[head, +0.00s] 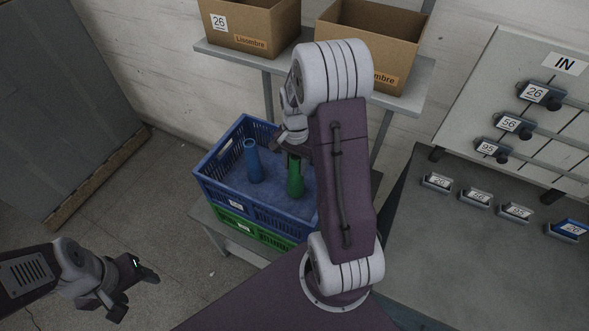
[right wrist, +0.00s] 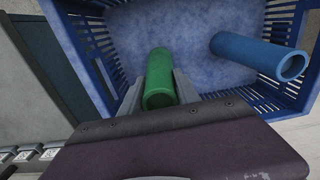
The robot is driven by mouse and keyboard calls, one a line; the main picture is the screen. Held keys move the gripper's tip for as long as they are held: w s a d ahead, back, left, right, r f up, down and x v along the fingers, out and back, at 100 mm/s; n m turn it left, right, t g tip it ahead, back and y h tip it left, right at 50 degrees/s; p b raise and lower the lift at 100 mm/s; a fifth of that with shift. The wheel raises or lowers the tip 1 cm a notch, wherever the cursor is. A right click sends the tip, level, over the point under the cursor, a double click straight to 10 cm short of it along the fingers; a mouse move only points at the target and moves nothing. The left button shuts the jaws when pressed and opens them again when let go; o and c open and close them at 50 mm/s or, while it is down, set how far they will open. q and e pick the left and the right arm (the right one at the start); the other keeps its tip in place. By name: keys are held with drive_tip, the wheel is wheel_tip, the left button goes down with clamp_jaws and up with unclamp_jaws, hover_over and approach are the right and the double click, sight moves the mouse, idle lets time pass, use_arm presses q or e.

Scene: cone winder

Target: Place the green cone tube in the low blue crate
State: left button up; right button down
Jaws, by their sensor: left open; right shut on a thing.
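The green cone tube (head: 296,178) stands upright inside the low blue crate (head: 218,196), toward its right side. My right gripper (head: 291,150) is shut on the upper part of the green tube. In the right wrist view the green tube (right wrist: 159,78) sits between the two fingers over the blue crate floor (right wrist: 195,80). Whether its base touches the floor is hard to tell. My left gripper (head: 135,292) is open and empty, low at the left, away from the crate.
A blue tube (head: 252,160) stands in the crate left of the green one. A green crate (head: 236,227) is underneath. Two cardboard boxes (head: 252,28) (head: 372,40) stand on a shelf behind. A panel with numbered pegs (head: 512,123) and a grey table (head: 480,260) are at the right.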

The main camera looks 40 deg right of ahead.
drive_tip(key=shift+f, duration=0.8)
drive_tip(key=shift+w+f, duration=0.1)
drive_tip(key=shift+f, duration=0.2)
drive_tip(key=c, duration=0.9)
unclamp_jaws()
drive_tip(key=shift+f, duration=0.1)
wheel_tip(320, 180, up, 12)
drive_tip(key=shift+r+p, duration=0.15)
drive_tip(key=shift+p, duration=0.15)
drive_tip(key=s+a+f+n, duration=0.2)
drive_tip(key=s+a+n, duration=0.1)
drive_tip(key=a+n, duration=0.1)
drive_tip(key=s+a+f+n, duration=0.2)
drive_tip(key=s+a+n, duration=0.1)
drive_tip(key=a+n, duration=0.1)
drive_tip(key=s+a+f+n+t, duration=0.1)
drive_tip(key=s+a+f+n, duration=0.1)
drive_tip(key=s+a+n, duration=0.1)
drive_tip(key=shift+a+f+n, duration=0.2)
drive_tip(key=shift+a+n, duration=0.4)
drive_tip(key=shift+a, duration=0.65)
